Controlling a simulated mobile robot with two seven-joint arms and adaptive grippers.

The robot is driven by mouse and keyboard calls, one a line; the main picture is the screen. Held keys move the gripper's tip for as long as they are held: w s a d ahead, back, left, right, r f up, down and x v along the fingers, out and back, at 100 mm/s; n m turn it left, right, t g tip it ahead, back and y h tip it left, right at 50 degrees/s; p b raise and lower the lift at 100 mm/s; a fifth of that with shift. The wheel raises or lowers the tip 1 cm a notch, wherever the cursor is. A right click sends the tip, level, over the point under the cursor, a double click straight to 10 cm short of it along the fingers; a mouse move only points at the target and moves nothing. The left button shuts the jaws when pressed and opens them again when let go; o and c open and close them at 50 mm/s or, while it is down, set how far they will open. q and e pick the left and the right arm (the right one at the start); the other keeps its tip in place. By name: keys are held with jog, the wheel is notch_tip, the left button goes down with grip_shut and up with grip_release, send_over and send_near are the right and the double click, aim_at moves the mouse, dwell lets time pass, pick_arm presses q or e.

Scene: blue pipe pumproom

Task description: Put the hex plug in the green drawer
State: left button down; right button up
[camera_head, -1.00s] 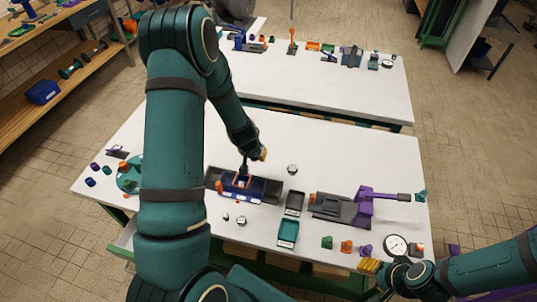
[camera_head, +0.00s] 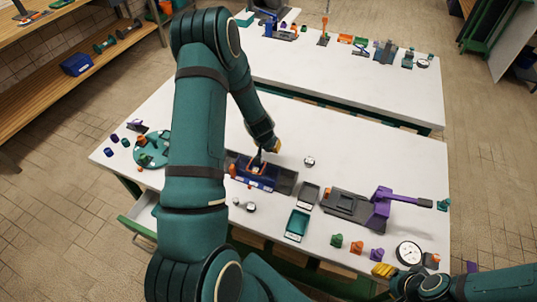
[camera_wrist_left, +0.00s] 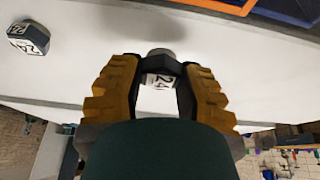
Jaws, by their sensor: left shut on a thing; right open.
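My left gripper (camera_head: 277,146) is over the table's middle, past the blue bin, mostly hidden by its own wrist. In the left wrist view its yellow fingers (camera_wrist_left: 160,88) are shut on a dark hex plug (camera_wrist_left: 160,66) with a white "24" label. The plug is above the white table, its shadow beyond it; the head view hides it. The green drawer (camera_head: 136,228) is pulled out below the table's front left, its pale inside partly visible and partly behind my left arm. My right gripper (camera_head: 383,270) is open by the table's front right edge.
Another plug marked "24" (camera_wrist_left: 28,40) stands on the table. The blue bin with an orange rim (camera_head: 262,180), a teal tray (camera_head: 297,224), a purple-handled press (camera_head: 350,206) and a dial gauge (camera_head: 408,253) crowd the front.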

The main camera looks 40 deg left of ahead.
aim_at(268, 151)
pick_arm(q)
jog(key=shift+f+b, duration=1.15)
jog(key=shift+f, duration=0.5)
jog(key=shift+f, duration=0.1)
jog(key=c, duration=0.7)
grip_release()
